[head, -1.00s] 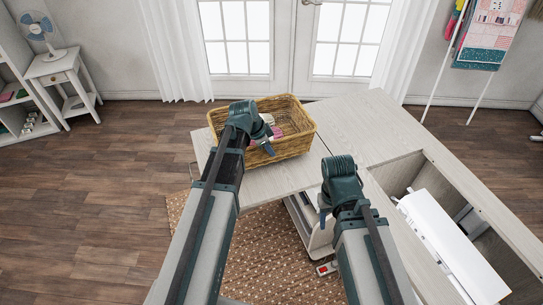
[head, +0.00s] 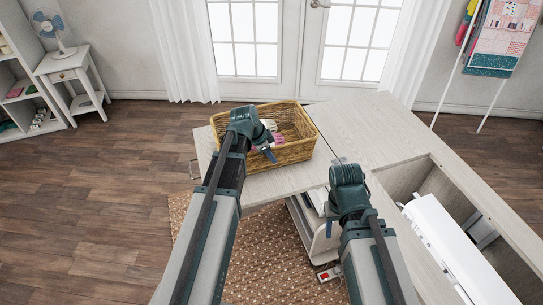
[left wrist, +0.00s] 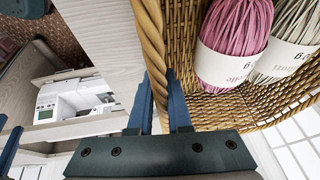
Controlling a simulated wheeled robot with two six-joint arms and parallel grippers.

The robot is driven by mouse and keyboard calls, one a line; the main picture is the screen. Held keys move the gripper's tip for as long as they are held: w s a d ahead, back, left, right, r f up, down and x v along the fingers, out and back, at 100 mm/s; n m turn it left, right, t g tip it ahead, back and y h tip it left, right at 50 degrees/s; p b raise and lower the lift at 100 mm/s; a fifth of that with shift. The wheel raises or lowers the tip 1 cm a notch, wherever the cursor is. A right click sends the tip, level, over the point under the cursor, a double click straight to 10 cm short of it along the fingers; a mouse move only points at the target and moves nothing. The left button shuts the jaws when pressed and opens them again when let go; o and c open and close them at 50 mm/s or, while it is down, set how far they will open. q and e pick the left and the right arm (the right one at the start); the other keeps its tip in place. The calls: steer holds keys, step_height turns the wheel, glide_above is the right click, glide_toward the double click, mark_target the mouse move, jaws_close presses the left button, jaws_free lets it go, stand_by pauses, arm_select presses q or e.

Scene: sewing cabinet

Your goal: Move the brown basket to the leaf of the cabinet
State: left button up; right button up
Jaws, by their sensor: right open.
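The brown wicker basket (head: 291,153) stands upright on the pale wooden leaf of the cabinet (head: 262,187), left of the seam in the top. Pink and pale yarn balls (left wrist: 233,40) lie in it. My left gripper (head: 268,148) is at the basket's near side. In the left wrist view its blue fingers (left wrist: 162,100) straddle the woven rim, one inside and one outside, and look closed on it. My right gripper (head: 328,225) is open and empty, near the leaf's front edge, apart from the basket. My left arm hides part of the basket's near left side.
The cabinet's main top (head: 375,128) is clear behind the open well, where a white sewing machine (head: 445,245) sits. Open shelving (head: 313,222) and a dotted rug (head: 268,260) are below the leaf. A small white side table (head: 75,75) with a fan stands far left.

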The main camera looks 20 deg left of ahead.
arm_select(q)
steer(key=shift+o, duration=1.4)
steer(key=shift+r, duration=0.15)
steer(key=p+v, duration=1.1)
steer(key=s+d+n+g+y, duration=0.4)
steer(key=s+d+n, duration=0.3)
steer(key=s+d, duration=0.9)
steer(key=shift+s+f+n, duration=0.3)
steer(key=shift+s+f, duration=0.1)
steer(key=shift+s, duration=0.5)
steer(key=shift+d, duration=0.1)
